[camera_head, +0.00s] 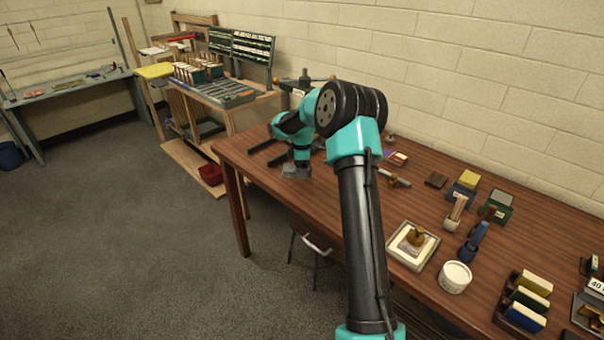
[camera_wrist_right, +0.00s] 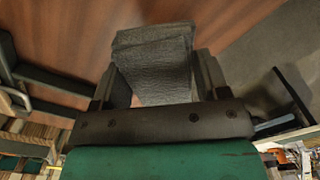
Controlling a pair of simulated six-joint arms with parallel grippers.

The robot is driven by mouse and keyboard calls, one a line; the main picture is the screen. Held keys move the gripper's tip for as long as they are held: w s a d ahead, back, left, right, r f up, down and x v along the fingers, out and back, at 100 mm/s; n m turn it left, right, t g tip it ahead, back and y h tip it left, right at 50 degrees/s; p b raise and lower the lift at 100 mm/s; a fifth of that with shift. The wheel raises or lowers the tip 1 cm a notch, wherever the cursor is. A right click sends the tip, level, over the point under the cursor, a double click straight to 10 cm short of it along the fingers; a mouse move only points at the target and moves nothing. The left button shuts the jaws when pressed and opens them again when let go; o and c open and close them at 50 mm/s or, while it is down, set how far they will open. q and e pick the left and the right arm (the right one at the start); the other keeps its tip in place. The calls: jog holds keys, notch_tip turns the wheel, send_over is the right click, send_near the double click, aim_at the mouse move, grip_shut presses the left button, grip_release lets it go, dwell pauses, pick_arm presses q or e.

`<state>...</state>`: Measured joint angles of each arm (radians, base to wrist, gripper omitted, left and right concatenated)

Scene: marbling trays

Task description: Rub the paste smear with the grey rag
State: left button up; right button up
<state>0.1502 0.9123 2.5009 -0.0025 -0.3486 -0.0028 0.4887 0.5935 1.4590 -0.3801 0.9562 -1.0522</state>
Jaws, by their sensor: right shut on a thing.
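My right gripper (camera_head: 300,161) hangs over the front left part of the brown table, its arm reaching in from the bottom of the head view. It is shut on the grey rag (camera_head: 294,171), a folded, rough-textured pad. In the right wrist view the rag (camera_wrist_right: 155,62) sits between the two dark fingers, with wood grain behind it and grey floor to the right. I cannot make out the paste smear in either view; whether the rag touches the tabletop is unclear. My left gripper is not in view.
The brown table (camera_head: 228,146) has dark bars (camera_head: 262,145) beside the gripper. Rightward stand a framed tray (camera_head: 432,252), a white round tub (camera_head: 455,277), a blue-handled tool (camera_head: 474,241) and several coloured blocks. A wooden bench stands at back left.

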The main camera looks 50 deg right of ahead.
jog(key=shift+r, duration=1.3)
